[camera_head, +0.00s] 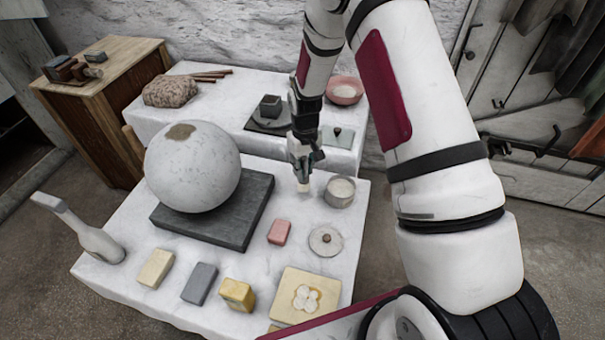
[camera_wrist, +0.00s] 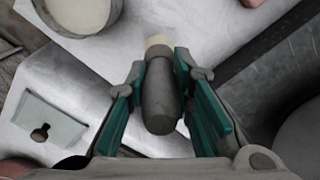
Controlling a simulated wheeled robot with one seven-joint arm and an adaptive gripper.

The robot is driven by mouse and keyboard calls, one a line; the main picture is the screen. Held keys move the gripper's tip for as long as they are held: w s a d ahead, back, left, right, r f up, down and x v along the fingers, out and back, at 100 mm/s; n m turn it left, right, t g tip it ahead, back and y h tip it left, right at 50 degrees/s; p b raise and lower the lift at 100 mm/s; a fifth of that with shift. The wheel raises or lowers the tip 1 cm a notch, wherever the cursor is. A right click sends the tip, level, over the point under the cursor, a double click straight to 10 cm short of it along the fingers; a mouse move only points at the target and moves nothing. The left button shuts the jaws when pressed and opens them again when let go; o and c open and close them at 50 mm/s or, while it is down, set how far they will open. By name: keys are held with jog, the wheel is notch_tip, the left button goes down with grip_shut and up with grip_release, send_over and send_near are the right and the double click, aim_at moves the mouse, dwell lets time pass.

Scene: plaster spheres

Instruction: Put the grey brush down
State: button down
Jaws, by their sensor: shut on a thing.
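The grey brush (camera_wrist: 160,97) is a short, dark grey, rounded handle with a pale cream end. In the wrist view it lies between the two green fingers of my gripper (camera_wrist: 163,75), which is shut on it. In the head view my gripper (camera_head: 304,162) points down over the back part of the white-covered table (camera_head: 130,215), left of a grey pot. There only the brush's pale end (camera_head: 303,187) shows clearly below the fingers, close to the table top. I cannot tell whether it touches.
A large plaster sphere (camera_head: 192,167) rests on a dark slab (camera_head: 232,235) to the left. The pot (camera_head: 340,192) is close on the right. A pink block (camera_head: 279,232) and round lid (camera_head: 325,241) lie in front. A second white-covered table (camera_head: 185,117) stands behind.

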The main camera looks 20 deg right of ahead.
jog(key=shift+w+f, duration=0.15)
jog(key=shift+w, duration=0.55)
jog(key=shift+f, duration=1.65)
jog(key=shift+f+b, duration=0.15)
jog(key=shift+b, duration=0.15)
jog(key=c, duration=1.4)
grip_release()
